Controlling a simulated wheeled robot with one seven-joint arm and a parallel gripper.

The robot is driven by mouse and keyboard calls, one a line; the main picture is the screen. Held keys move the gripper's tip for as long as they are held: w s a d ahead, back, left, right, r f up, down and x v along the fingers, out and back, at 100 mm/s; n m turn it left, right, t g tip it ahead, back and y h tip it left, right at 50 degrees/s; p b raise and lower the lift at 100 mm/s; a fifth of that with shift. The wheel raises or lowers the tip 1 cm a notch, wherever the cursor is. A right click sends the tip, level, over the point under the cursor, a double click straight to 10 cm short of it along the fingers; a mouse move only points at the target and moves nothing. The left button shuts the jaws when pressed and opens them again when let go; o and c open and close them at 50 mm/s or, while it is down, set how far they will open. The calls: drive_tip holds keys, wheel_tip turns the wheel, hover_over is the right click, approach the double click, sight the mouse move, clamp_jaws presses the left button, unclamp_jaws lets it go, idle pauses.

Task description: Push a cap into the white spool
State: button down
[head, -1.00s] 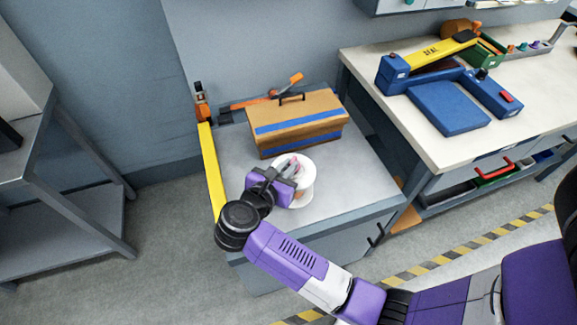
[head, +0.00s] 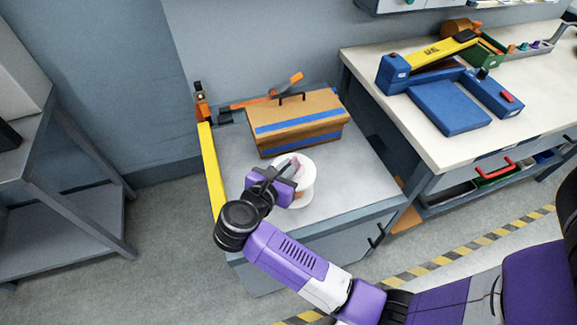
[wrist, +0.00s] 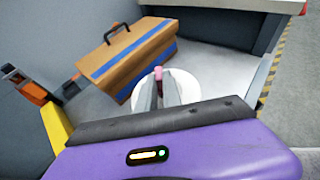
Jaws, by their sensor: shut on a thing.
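The white spool (head: 306,184) stands on the grey cabinet top, in front of the brown case. My gripper (head: 290,163) is over the spool and hides part of its top. In the wrist view the gripper's fingers (wrist: 158,88) are close together over the white spool (wrist: 184,88). A small pink cap (wrist: 158,71) shows at the fingertips, and the gripper is shut on it. The cap shows as a small pink spot in the head view (head: 295,161). I cannot tell whether the cap touches the spool.
The brown case (head: 310,113) with blue stripes stands behind the spool. A yellow bar (head: 211,170) runs along the cabinet's left edge, and an orange clamp tool (head: 262,102) lies at the back. Bare grey cabinet top (head: 352,186) is free at the right.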

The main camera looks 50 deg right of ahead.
drive_tip(key=shift+f, duration=0.15)
drive_tip(key=shift+f+b, duration=1)
drive_tip(key=shift+b, duration=0.05)
drive_tip(key=shift+f, duration=0.2)
drive_tip(key=c, duration=1.4)
unclamp_jaws()
drive_tip(key=shift+c, duration=0.2)
drive_tip(key=b+v, duration=0.1)
drive_tip(key=v, duration=0.6)
drive_tip(key=shift+a+r, duration=0.3)
drive_tip(key=shift+s, duration=0.15)
